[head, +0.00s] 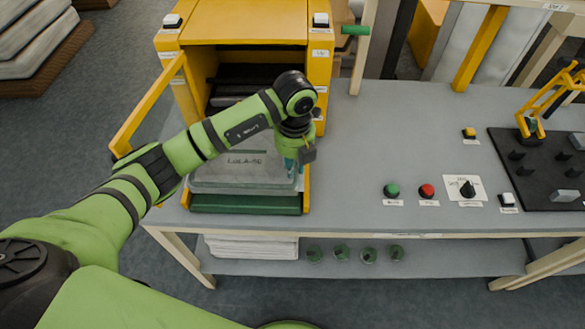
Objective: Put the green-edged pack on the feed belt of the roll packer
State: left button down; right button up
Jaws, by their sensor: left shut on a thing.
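The roll packer (318,60) is a yellow machine with an open front at the left of the table. Its dark green feed belt (245,204) shows at the front, below the opening. A pale grey pack (235,172) with greenish edges and dark lettering lies over the belt, in front of the opening. I cannot tell whether it rests fully on the belt. My left gripper (294,168) points down at the pack's right end and is shut on it. My left forearm hides the pack's far left part and some of the opening. My right gripper is not in view.
A yellow guard bar (148,105) slants at the packer's left. Green (391,190) and red (427,191) buttons and a black knob (467,189) sit right of the belt. A black board (535,165) with pegs lies far right. White packs (250,246) lie on the shelf below.

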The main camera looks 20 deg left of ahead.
pick_arm(q)
notch_tip(320, 180, down, 2)
jog(key=shift+s+f+p, duration=0.15)
jog(key=shift+f+p, duration=0.05)
jog(key=shift+p, duration=0.45)
jog(key=shift+a+f+p, duration=0.2)
jog(key=shift+p, duration=0.1)
jog(key=shift+f, duration=0.15)
jog(key=shift+f, duration=0.15)
